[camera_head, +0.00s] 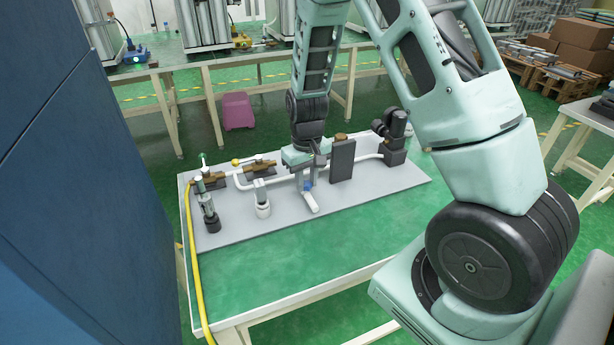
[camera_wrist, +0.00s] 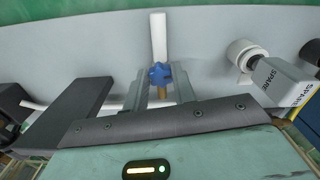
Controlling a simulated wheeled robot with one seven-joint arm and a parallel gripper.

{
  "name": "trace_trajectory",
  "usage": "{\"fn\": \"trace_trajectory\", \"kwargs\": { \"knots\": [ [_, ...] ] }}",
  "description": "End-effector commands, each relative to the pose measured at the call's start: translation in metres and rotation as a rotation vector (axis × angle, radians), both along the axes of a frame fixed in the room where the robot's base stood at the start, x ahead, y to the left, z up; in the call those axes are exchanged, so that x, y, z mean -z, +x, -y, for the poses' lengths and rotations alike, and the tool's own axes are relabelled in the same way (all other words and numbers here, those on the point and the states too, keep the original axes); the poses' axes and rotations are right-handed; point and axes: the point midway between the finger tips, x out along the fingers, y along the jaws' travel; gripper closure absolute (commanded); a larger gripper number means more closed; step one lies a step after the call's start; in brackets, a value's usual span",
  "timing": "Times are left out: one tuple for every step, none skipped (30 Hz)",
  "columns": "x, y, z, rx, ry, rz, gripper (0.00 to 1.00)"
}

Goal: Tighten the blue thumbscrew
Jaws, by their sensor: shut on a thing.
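The blue thumbscrew (camera_wrist: 159,74) is a small star-shaped knob at the near end of a white pipe piece (camera_wrist: 158,38) in the wrist view. My gripper (camera_wrist: 161,80) points down over it, with one finger on each side of the knob, shut on it. In the head view the blue knob (camera_head: 307,185) shows small below my gripper (camera_head: 306,180), just above the white pipe end (camera_head: 311,203). My fingers hide part of the fitting under the knob.
A grey board (camera_head: 375,188) on a green-topped table carries the fittings. A dark upright plate (camera_head: 342,160) stands close to the right of my gripper. The table front is clear.

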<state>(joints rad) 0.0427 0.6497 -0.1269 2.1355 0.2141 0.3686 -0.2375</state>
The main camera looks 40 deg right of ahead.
Motion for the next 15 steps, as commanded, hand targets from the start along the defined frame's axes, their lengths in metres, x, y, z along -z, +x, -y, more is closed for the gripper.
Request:
{"fn": "trace_trajectory", "kwargs": {
  "knots": [
    [-0.0021,0.0003,-0.0003,0.042,0.000,0.000,0.96],
    [-0.0021,0.0002,-0.0004,0.071,0.000,0.000,0.96],
    [-0.0021,0.0003,-0.0005,0.109,0.000,0.000,0.96],
    [-0.0021,0.0003,-0.0005,0.138,-0.001,0.000,0.96],
    [-0.0022,0.0003,-0.0006,0.167,-0.001,0.000,0.96],
    [-0.0023,0.0004,-0.0008,0.205,-0.001,0.000,0.96],
    [-0.0024,0.0005,-0.0010,0.233,0.000,0.000,0.96],
    [-0.0024,0.0005,-0.0011,0.261,-0.001,0.000,0.96],
    [-0.0024,0.0006,-0.0012,0.299,-0.001,0.001,0.96],
    [-0.0024,0.0007,-0.0013,0.329,0.000,0.001,0.96],
    [-0.0023,0.0007,-0.0013,0.356,0.000,0.001,0.96],
    [-0.0023,0.0007,-0.0013,0.394,-0.001,0.001,0.96],
    [-0.0023,0.0009,-0.0014,0.424,-0.001,0.001,0.96],
    [-0.0024,0.0010,-0.0014,0.452,-0.001,0.001,0.96],
    [-0.0025,0.0011,-0.0014,0.489,-0.002,0.001,0.96]
  ]
}}
